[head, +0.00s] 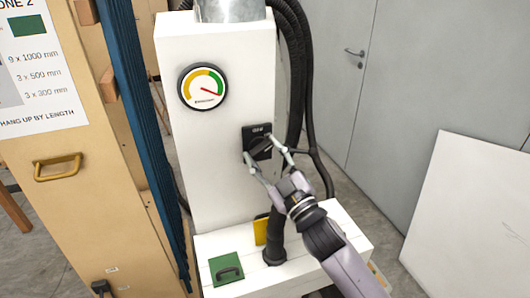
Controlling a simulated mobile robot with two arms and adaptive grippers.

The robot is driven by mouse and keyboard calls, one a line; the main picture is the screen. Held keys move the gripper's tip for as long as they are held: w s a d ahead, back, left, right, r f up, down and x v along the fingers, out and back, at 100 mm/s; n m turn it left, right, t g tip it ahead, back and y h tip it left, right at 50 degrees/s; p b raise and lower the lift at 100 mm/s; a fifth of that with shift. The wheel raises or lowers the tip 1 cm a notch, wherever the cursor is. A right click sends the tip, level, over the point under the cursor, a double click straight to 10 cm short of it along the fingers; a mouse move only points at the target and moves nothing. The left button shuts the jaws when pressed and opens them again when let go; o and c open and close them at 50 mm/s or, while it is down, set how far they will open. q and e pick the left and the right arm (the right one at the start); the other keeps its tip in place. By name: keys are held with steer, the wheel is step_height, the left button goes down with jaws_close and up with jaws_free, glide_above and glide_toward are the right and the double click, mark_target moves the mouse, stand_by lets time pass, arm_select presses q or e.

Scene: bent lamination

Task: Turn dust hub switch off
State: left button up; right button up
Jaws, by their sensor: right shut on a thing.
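The dust hub (218,130) is a white upright cabinet with a metal duct on top. Its switch (250,132) is a dark square plate with a dark handle on the front face, at the right side. My right gripper (258,153) reaches in from the lower right, its fingers on either side of the switch handle and shut on it. The fingers partly cover the handle, so its exact setting is hard to tell. A round gauge (203,87) above left of the switch has a red needle pointing to the lower right. My left gripper is out of view.
Black hoses (297,80) run down the cabinet's right side. The white base box (330,240) carries a green flap (226,268) and a yellow one (261,230). A wooden cabinet (100,170) stands close on the left. A white panel (468,215) leans at the right.

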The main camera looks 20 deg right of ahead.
steer(key=shift+r+n+g+y+p, duration=0.25)
steer(key=shift+n+g+y+p, duration=0.05)
steer(key=shift+n+p, duration=0.45)
steer(key=n+g+p, duration=0.1)
steer(key=n+p, duration=0.4)
steer(key=n+g+y+p, duration=0.1)
steer(key=n+g+p, duration=0.1)
steer(key=n+p, duration=0.2)
steer(key=shift+d+r+n+p, duration=0.1)
steer(key=shift+r+n+p, duration=0.1)
steer(key=shift+n+p, duration=0.25)
steer(key=shift+f+n+g+p, duration=0.2)
steer(key=shift+n+g+p, duration=0.3)
steer(key=shift+n+p, duration=0.5)
steer(key=o, duration=1.2)
